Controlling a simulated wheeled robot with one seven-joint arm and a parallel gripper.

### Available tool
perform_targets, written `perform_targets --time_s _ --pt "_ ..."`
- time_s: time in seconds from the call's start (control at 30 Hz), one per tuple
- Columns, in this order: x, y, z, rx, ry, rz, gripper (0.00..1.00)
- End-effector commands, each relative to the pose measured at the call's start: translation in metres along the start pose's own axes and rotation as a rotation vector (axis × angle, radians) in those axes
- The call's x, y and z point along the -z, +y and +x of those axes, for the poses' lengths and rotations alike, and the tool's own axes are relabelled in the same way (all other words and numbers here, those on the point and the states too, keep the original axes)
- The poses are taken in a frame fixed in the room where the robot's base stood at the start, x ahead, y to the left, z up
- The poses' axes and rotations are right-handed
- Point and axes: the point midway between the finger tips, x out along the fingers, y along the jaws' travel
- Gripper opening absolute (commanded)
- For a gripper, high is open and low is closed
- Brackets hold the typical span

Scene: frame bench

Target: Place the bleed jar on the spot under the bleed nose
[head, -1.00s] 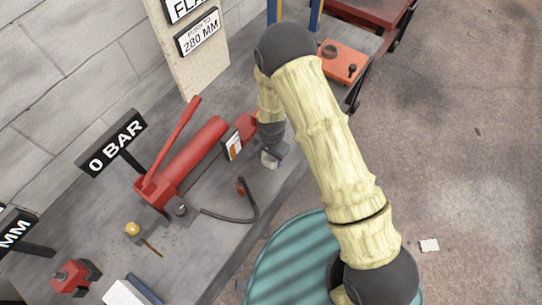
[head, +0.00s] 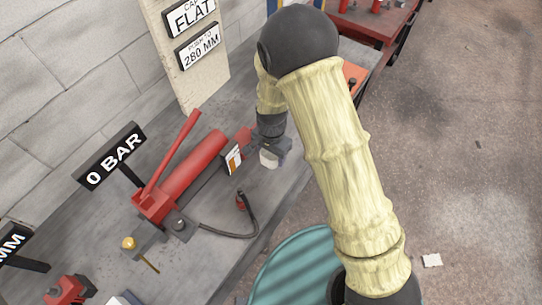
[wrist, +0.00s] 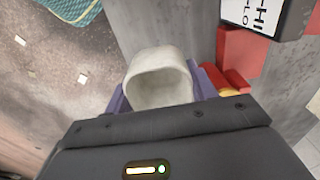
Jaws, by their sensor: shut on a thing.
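A whitish, open-topped jar (wrist: 160,78) fills the middle of the wrist view, between the purple fingers of my gripper (wrist: 162,92). My gripper is shut on it. In the head view the jar (head: 268,159) is a small pale shape under my gripper (head: 271,150), above or on the bench; I cannot tell which. A red pump (head: 190,168) lies just left of it in the head view. In the wrist view a red block (wrist: 240,50) and a small yellow part (wrist: 230,93) are right of the jar. I cannot make out the bleed nose or the spot for certain.
The grey bench (head: 205,265) runs along a block wall. A black hose (head: 232,235), a 0 BAR sign (head: 112,157) and a brass knob (head: 128,243) are near the pump. A teal ribbed drum (head: 295,265) stands beside the bench. My arm hides the bench's far right part.

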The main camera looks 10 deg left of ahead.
Motion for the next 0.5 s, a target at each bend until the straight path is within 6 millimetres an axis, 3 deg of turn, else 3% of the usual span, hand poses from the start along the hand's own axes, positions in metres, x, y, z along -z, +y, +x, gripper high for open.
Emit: perform_targets --time_s 0.5 --pt "0.0061 0.004 0.0022 -0.001 0.0 -0.004 0.29"
